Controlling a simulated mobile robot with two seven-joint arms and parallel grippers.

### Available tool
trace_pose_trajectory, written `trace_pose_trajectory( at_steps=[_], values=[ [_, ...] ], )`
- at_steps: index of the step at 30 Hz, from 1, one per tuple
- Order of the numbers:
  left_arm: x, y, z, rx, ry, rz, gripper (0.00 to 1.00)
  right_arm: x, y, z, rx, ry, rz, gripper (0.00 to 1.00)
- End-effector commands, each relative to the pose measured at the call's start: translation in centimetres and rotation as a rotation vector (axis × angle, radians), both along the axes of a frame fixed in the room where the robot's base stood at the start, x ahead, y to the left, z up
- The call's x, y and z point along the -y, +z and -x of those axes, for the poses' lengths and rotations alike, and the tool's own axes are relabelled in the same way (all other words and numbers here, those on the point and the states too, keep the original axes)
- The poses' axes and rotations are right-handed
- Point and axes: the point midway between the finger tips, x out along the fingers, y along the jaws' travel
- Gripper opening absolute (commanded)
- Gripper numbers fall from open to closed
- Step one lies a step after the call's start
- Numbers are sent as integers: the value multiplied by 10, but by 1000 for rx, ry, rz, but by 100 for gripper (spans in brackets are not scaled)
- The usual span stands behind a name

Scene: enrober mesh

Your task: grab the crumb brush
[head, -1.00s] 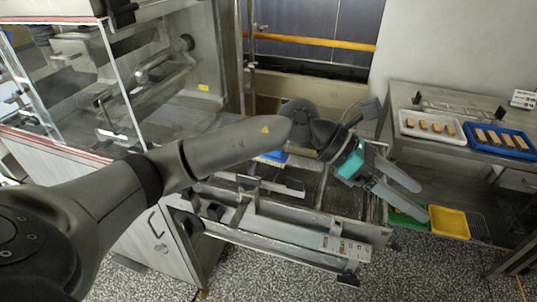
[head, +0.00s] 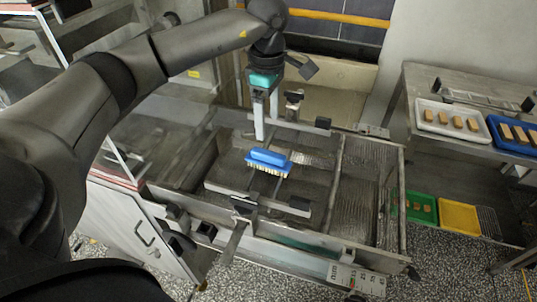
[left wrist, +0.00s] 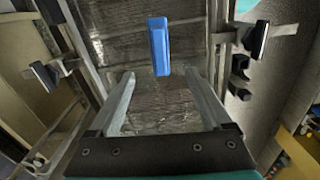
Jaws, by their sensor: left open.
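The crumb brush (head: 268,161) has a blue back and pale bristles. It lies on the metal mesh bed of the machine in the head view, near the middle. In the left wrist view the blue brush (left wrist: 159,46) shows beyond my fingertips, roughly midway between them. My left gripper (head: 265,132) points down above and just behind the brush, apart from it. In the left wrist view the two fingers of my left gripper (left wrist: 165,85) are spread with nothing between them. My right gripper is in neither view.
Metal bars with black clamps (head: 299,203) run close in front of the brush, and another bar (head: 322,122) stands behind it. A side table at right holds a white tray (head: 433,127) and a blue tray (head: 527,146). Green (head: 421,220) and yellow (head: 459,217) trays sit lower.

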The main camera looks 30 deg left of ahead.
Motion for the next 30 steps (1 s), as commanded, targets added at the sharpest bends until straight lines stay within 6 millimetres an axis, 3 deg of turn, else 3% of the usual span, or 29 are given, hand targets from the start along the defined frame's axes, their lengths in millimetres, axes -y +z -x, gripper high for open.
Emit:
trace_pose_trajectory(
  at_steps=[3, 9, 17, 25, 30],
  values=[
    [0, -29, 1, -6, -1, 0, 82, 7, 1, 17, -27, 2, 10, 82],
    [1, -64, 1, -4, 0, 2, 82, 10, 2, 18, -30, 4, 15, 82],
    [1, -82, 0, -3, -1, 2, 82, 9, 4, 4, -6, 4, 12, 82],
    [0, -121, -3, -2, -2, 2, 82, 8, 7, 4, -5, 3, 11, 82],
    [0, -127, -3, -1, -1, 1, 82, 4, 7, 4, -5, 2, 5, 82]
  ],
)
